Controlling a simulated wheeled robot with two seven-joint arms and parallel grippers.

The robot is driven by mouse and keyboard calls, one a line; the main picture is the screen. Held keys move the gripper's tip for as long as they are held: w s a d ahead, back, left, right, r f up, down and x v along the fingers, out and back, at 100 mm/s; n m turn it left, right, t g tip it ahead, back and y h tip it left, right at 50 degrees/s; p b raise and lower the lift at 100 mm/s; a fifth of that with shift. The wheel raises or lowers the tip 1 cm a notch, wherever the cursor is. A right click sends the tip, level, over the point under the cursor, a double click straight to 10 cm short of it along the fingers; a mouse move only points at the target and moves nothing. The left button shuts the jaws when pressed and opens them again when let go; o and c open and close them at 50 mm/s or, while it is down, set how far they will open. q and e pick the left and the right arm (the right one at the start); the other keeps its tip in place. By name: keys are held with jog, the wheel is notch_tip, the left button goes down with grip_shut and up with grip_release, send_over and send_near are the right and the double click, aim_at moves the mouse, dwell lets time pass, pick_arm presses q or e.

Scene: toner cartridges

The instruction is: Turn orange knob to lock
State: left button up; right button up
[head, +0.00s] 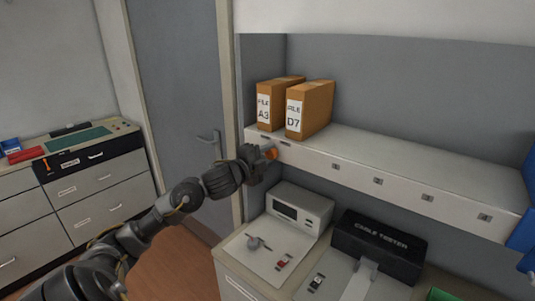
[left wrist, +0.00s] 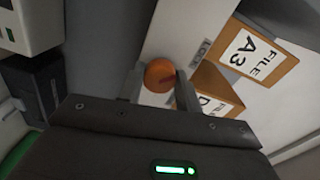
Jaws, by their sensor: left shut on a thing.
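The orange knob (head: 271,154) sits on the front edge of the white shelf, near its left end. In the left wrist view the knob (left wrist: 160,76) shows as a round orange cap with a darker mark on it, between my fingers. My left gripper (head: 264,158) is at the shelf edge and shut on the knob. In the left wrist view the gripper fingers (left wrist: 160,90) stand on both sides of it. My right gripper is not in view.
Two orange file boxes, A3 (head: 264,113) and D7 (head: 294,118), stand on the shelf (head: 385,163) just above the knob. Below are a white device (head: 300,212) and a black cable tester (head: 380,245). A grey door (head: 185,90) is behind my arm.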

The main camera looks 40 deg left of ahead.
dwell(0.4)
pick_arm(q)
jog(key=o, duration=1)
jog(key=shift+s+f+b, duration=0.2)
jog(key=shift+s+b, duration=0.1)
jog(key=shift+s, duration=0.3)
jog(key=s+b, duration=0.2)
jog(key=s, duration=0.7)
jog(key=shift+s+r+b, duration=0.3)
jog(key=shift+s, duration=0.05)
jog(key=shift+f, duration=0.1)
